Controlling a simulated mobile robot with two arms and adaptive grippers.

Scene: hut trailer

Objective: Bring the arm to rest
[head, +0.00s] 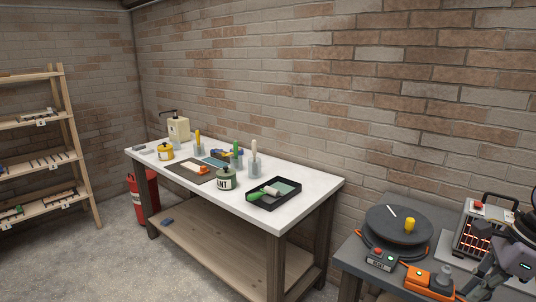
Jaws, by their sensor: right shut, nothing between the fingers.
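My right gripper (468,287) is at the lower right edge of the head view, over the right end of the dark grey table (346,258). Its fingers are shut with nothing between them. It is close to an orange device (428,281) with a grey knob; I cannot tell whether they touch. The right arm (516,258) comes in from the right edge and hides part of that table. My left gripper is not in view.
A heater-like unit (484,226) with glowing bars and a round dark turntable (398,226) stand on the grey table. A white-topped workbench (315,187) holds pots, bottles and a black tray (274,205). A wooden shelf (68,130) stands left. Floor space is free in front.

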